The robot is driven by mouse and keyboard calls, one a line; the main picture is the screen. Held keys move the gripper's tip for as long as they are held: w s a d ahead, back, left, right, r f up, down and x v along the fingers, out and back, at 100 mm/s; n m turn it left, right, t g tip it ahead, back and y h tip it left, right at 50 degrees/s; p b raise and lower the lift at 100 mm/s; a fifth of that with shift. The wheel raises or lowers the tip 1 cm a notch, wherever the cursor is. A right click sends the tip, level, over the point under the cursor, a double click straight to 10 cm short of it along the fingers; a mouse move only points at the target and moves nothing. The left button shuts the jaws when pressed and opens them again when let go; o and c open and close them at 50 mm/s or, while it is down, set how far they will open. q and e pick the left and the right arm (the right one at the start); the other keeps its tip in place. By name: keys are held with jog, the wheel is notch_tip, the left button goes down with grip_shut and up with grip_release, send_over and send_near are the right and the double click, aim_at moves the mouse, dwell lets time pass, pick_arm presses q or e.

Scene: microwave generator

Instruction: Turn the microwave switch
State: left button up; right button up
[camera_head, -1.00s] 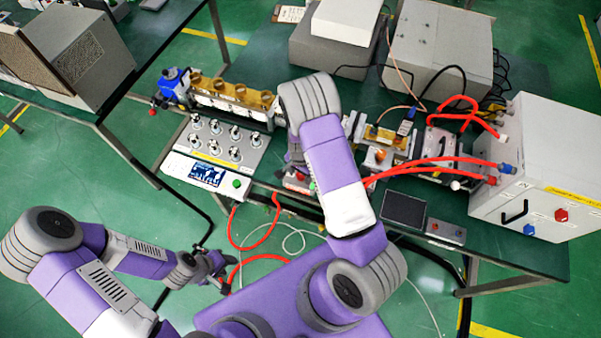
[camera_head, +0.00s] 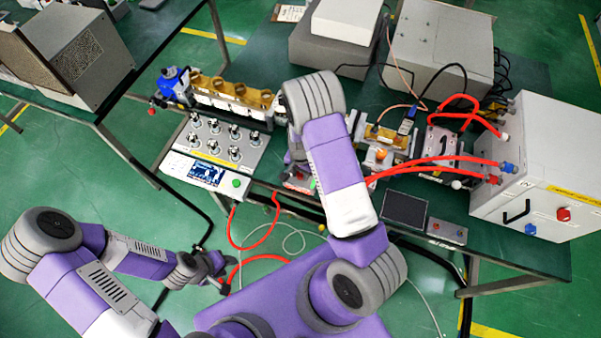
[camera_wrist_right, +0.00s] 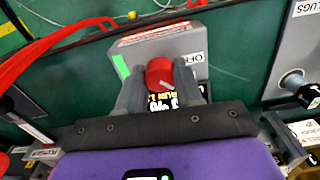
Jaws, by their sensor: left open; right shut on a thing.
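The microwave switch is a grey box (camera_wrist_right: 188,45) with a red knob (camera_wrist_right: 159,72), a green patch and a label reading "OF…", partly cut off. My right gripper (camera_wrist_right: 160,88) is shut on the red knob, with one dark finger on each side of it. In the head view, my right forearm covers most of the switch; a red and white part of its box (camera_head: 298,184) shows at the table's front edge. My left gripper (camera_head: 222,278) is open and empty, low beside the table over the floor.
A panel with several black knobs (camera_head: 225,140) and a screen stands left of the switch. A small dark monitor (camera_head: 404,209) and a white cabinet (camera_head: 540,165) with red hoses stand to the right. Red cables hang by the table's front edge.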

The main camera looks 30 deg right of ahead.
jog(key=n+b, duration=0.2)
jog(key=n, duration=0.3)
jog(key=shift+d+n, duration=0.1)
jog(key=shift+n, duration=0.2)
jog(key=shift+n+b, duration=0.65)
jog(key=shift+n, duration=1.35)
jog(key=shift+s, duration=0.1)
jog(key=o, duration=1)
jog(key=shift+o, duration=0.2)
jog(key=shift+r, duration=0.15)
notch_tip(320, 180, up, 7)
jog(key=shift+r+p, duration=0.2)
jog(key=shift+p, duration=0.1)
